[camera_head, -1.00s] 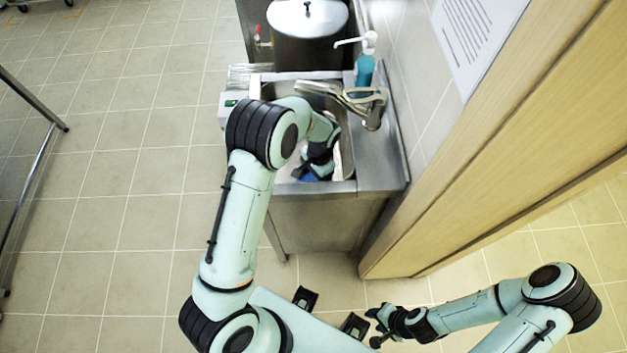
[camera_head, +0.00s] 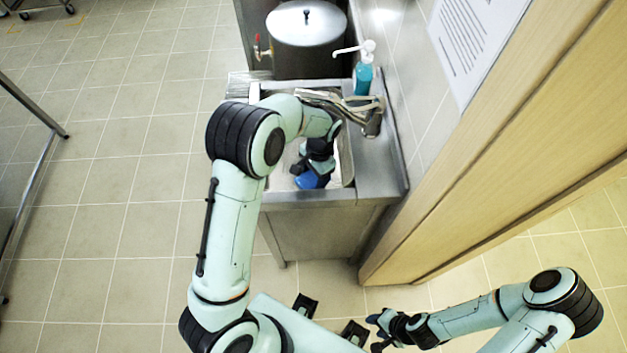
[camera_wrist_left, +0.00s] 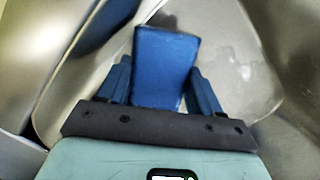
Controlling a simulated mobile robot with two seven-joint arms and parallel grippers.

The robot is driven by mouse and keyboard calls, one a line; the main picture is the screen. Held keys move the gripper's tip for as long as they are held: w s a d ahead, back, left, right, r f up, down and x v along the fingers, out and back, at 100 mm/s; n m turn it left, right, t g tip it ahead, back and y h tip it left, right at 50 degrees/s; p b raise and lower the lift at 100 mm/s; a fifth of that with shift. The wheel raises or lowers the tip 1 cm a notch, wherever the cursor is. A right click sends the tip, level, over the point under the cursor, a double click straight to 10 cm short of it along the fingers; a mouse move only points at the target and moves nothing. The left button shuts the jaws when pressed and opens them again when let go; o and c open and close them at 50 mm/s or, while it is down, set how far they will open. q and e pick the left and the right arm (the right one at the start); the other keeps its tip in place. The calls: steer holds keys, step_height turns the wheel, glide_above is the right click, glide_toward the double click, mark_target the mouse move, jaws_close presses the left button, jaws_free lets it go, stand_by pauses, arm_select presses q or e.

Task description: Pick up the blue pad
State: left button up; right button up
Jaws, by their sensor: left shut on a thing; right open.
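The blue pad (camera_head: 312,180) is at my left gripper (camera_head: 304,171), inside the sink basin near its front edge in the head view. In the left wrist view the pad (camera_wrist_left: 163,66) stands between the two fingers of my left gripper (camera_wrist_left: 160,85), which is shut on it. The pad's lower end is hidden by the gripper's palm. My right gripper (camera_head: 377,330) is open and empty, low in the head view, away from the sink.
The steel sink (camera_head: 374,186) has a faucet (camera_head: 372,118) at its right side. A blue soap bottle (camera_head: 363,78) with a white pump stands behind it. A lidded stockpot (camera_head: 307,24) stands further back. A wooden panel (camera_head: 500,150) bounds the right side. Open floor lies left.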

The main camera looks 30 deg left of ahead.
mark_target(313, 177)
arm_select(q)
step_height(313, 177, up, 15)
steer(key=p, duration=0.1)
steer(key=shift+f, duration=0.1)
steer(key=o, duration=0.5)
steer(key=shift+c, duration=1.5)
